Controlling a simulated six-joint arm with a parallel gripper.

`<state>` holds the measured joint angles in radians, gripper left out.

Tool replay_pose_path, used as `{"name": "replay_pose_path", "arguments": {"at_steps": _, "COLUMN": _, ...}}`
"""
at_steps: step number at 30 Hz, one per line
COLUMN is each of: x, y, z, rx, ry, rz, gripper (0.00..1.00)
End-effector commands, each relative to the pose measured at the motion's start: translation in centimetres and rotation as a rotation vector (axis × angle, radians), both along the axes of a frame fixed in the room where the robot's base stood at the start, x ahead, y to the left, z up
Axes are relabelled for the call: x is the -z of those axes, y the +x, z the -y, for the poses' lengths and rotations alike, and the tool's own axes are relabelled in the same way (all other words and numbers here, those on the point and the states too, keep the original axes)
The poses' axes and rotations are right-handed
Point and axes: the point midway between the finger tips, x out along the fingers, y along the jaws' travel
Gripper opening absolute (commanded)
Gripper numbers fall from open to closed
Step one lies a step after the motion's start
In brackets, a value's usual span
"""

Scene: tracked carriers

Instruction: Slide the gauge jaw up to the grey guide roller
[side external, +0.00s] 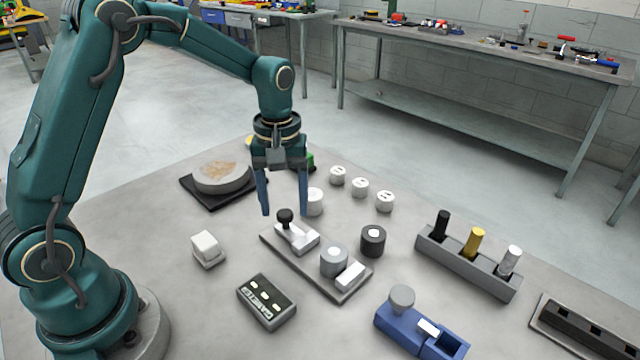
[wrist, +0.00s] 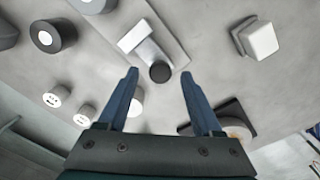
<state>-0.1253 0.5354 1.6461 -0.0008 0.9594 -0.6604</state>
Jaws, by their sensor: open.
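The gauge jaw (side external: 303,238) is a pale sliding block with a black knob (side external: 285,215) on its left end. It sits on a flat grey base plate (side external: 312,275). The grey guide roller (side external: 334,258) stands on the same plate to the right, with a gap between them. A white block (side external: 350,276) lies beyond the roller. My gripper (side external: 284,212) is open and empty, pointing down above the knob end of the plate. In the wrist view the gauge jaw (wrist: 146,45) and its knob (wrist: 160,72) show just past my open fingertips (wrist: 160,78).
A dark roller (side external: 373,241) stands close behind the plate. A labelled box (side external: 267,301) and a white block (side external: 207,249) are in front. Several white cylinders (side external: 360,187) stand behind. A rack of pegs (side external: 467,264) and a blue fixture (side external: 420,332) are at right.

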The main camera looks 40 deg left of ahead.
Motion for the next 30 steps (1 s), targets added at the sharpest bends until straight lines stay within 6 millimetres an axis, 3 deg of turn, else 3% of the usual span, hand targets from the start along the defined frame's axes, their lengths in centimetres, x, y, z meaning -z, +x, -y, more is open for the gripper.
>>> {"name": "replay_pose_path", "arguments": {"at_steps": 11, "x": 1.09, "y": -0.02, "z": 0.02, "rx": 0.001, "ry": 0.000, "rz": 0.001, "gripper": 0.67}}
{"name": "replay_pose_path", "arguments": {"at_steps": 12, "x": 1.09, "y": -0.02, "z": 0.02, "rx": 0.001, "ry": 0.000, "rz": 0.001, "gripper": 0.59}}
{"name": "replay_pose_path", "arguments": {"at_steps": 17, "x": 1.07, "y": -0.02, "z": 0.02, "rx": 0.001, "ry": 0.000, "rz": 0.001, "gripper": 0.00}}
{"name": "replay_pose_path", "arguments": {"at_steps": 30, "x": 1.03, "y": -0.01, "z": 0.03, "rx": 0.001, "ry": 0.000, "rz": 0.001, "gripper": 0.00}}
